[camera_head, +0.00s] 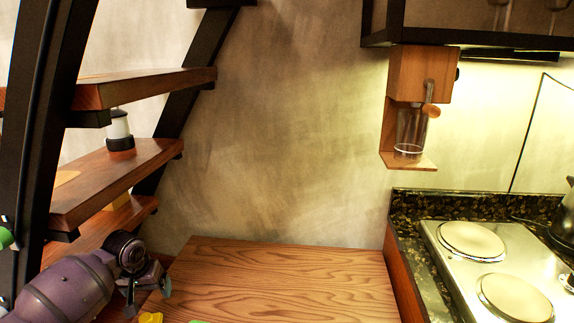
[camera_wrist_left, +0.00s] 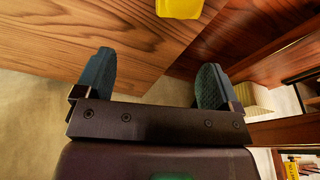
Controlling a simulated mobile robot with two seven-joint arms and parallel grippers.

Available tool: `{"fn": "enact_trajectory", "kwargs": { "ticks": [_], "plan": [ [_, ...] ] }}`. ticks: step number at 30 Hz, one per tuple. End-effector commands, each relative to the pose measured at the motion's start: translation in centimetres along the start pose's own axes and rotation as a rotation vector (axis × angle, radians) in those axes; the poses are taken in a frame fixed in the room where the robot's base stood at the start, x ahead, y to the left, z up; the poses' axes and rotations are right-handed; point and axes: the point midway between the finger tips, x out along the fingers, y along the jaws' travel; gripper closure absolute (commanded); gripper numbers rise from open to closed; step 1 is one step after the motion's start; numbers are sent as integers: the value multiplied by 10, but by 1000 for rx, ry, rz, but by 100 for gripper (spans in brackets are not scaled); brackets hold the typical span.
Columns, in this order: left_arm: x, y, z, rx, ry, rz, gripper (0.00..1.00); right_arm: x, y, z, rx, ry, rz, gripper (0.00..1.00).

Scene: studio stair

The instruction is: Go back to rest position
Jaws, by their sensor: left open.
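My left gripper (camera_head: 150,290) is at the lower left of the head view, beside the left edge of a wooden table top. In the left wrist view its two dark fingers (camera_wrist_left: 155,75) stand wide apart with nothing between them. My right gripper is in neither view.
The wooden table top (camera_head: 290,275) looks mostly bare. A yellow object (camera_head: 151,317) lies at its near left edge, and a yellow block shows in the wrist view (camera_wrist_left: 180,8). Wooden stair steps (camera_head: 120,180) with black rails rise at left. A steel hob (camera_head: 495,265) is at right.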

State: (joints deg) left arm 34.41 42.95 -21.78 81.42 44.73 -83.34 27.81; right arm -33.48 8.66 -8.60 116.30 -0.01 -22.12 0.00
Motion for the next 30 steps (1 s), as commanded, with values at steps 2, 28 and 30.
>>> {"fn": "enact_trajectory", "kwargs": {
  "ticks": [2,28,30],
  "plan": [
    [-13,14,-23,91,152,18,12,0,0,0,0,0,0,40],
    [0,103,155,467,1033,86,12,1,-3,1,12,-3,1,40],
    [4,97,180,440,1028,74,12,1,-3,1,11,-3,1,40]
  ]
}}
